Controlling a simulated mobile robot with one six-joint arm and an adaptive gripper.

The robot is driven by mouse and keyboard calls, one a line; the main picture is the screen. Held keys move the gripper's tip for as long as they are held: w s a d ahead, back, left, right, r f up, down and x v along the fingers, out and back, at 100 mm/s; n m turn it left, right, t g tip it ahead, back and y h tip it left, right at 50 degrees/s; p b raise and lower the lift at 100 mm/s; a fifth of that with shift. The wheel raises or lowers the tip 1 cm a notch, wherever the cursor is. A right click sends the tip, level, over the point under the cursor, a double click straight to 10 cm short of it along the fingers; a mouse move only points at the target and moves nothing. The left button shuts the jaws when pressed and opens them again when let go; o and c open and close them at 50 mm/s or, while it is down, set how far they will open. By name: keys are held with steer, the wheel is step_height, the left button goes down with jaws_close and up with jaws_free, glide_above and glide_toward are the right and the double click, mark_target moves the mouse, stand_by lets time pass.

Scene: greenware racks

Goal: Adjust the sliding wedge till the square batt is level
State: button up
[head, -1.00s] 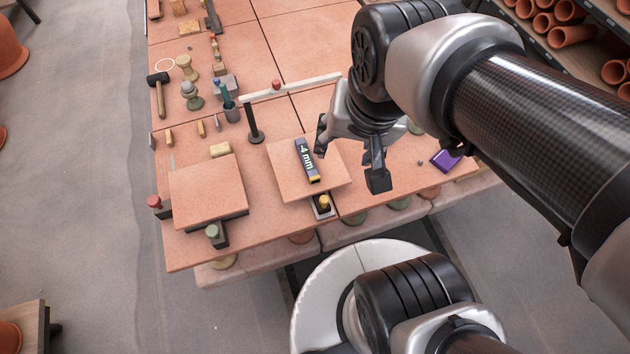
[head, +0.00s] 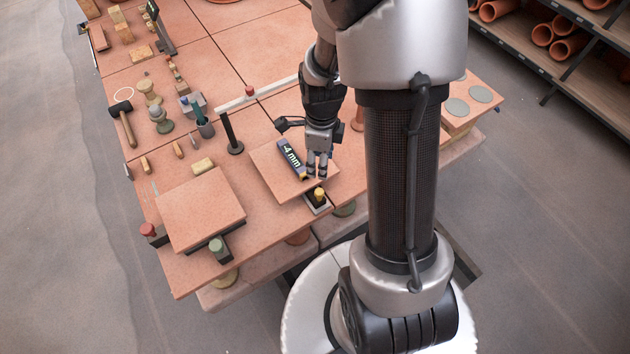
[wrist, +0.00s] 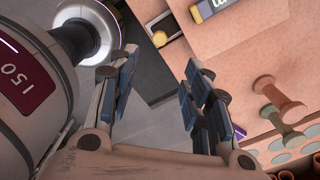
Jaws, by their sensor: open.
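The square batt (head: 268,163) is a flat terracotta slab near the table's front edge. A dark gauge (head: 292,159) lies on it and reads 4 mm, with what looks like a minus sign before it. A wedge with a yellow knob (head: 319,194) sticks out from under the batt's front edge. The knob also shows in the wrist view (wrist: 159,38), beyond the fingers. My gripper (head: 318,172) hangs over the batt's right part, close to the gauge and behind the knob. In the wrist view my gripper (wrist: 160,98) is open, with nothing between its fingers.
A second slab (head: 200,208) lies to the left, with a green-knobbed wedge (head: 217,245) in front and a red knob (head: 148,230) beside it. A mallet (head: 123,121) lies at the left.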

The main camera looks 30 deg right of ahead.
mark_target(319, 191)
step_height(319, 191, down, 15)
steer(key=b, duration=0.4)
steer(key=shift+f+b, duration=0.1)
steer(key=shift+b, duration=0.2)
jaws_close()
stand_by(0.4)
